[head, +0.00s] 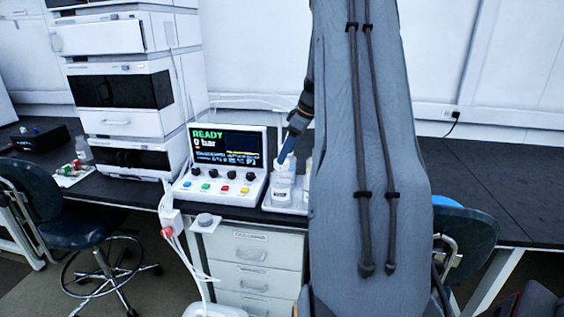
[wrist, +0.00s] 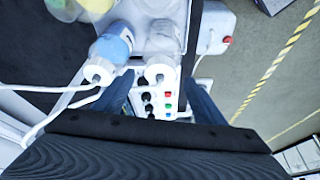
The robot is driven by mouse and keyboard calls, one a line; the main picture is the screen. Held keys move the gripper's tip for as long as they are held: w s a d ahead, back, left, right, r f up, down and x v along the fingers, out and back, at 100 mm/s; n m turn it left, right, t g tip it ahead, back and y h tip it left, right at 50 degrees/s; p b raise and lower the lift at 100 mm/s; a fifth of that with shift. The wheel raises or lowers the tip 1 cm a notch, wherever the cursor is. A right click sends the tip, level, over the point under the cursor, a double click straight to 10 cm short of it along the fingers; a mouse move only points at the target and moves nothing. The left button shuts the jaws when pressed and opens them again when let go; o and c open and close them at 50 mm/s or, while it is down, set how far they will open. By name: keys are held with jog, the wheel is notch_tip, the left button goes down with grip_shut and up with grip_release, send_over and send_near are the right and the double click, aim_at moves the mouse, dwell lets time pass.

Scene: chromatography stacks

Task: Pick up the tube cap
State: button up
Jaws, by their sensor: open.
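Two white caps show in the wrist view, a left one (wrist: 98,71) on a bluish bottle (wrist: 114,42) and a right one (wrist: 158,73) on a clear bottle (wrist: 163,38). White tubing runs beside the left cap. I cannot tell for sure which is the tube cap. My gripper (wrist: 160,98) is open and empty, with blue fingers wide apart and the right cap in line with the gap between them. In the head view my gripper (head: 287,150) is just above a white-labelled bottle (head: 283,186). My arm hides what lies to its right.
A control panel (head: 222,160) reading READY, 0 bar, stands left of the bottles. The bottles stand in a pale tray (head: 276,207). A white instrument stack (head: 122,90) rises at left. White tubes hang by the drawers (head: 256,262). The dark bench at right (head: 500,190) is clear.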

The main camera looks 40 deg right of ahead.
jog(key=shift+p+x, duration=0.35)
jog(key=shift+x, duration=1.3)
jog(key=c, duration=1.2)
jog(key=shift+o, duration=0.2)
jog(key=shift+r, duration=0.15)
